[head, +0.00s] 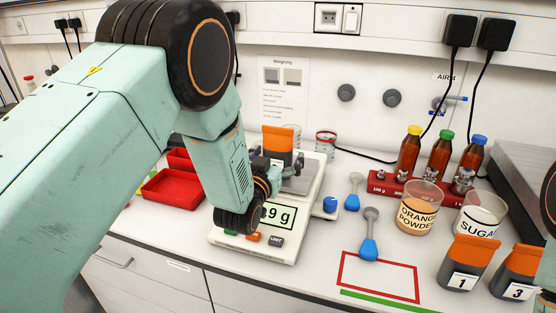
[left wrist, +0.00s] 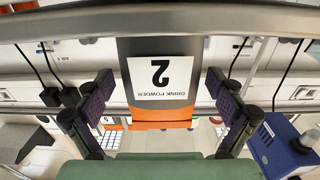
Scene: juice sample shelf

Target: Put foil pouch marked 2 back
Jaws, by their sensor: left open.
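The foil pouch marked 2 (head: 278,139) is grey with an orange top and stands on the weighing scale (head: 229,244). My arm hides its lower part in the head view. In the left wrist view the pouch (left wrist: 160,85) appears upside down, its white label showing "2 DRINK POWDER". My left gripper (left wrist: 160,105) is open, with a purple-padded finger on each side of the pouch and a visible gap at both sides. In the head view my left gripper (head: 281,180) is at the scale's pan, partly hidden by its own wrist.
Pouches marked 1 (head: 463,275) and 3 (head: 515,287) stand at the front right. A red-outlined rectangle (head: 343,268) on the bench is bare. Spoons, a cup of orange powder (head: 417,213), a sugar cup (head: 479,221) and bottles are nearby. Red trays (head: 172,198) sit left.

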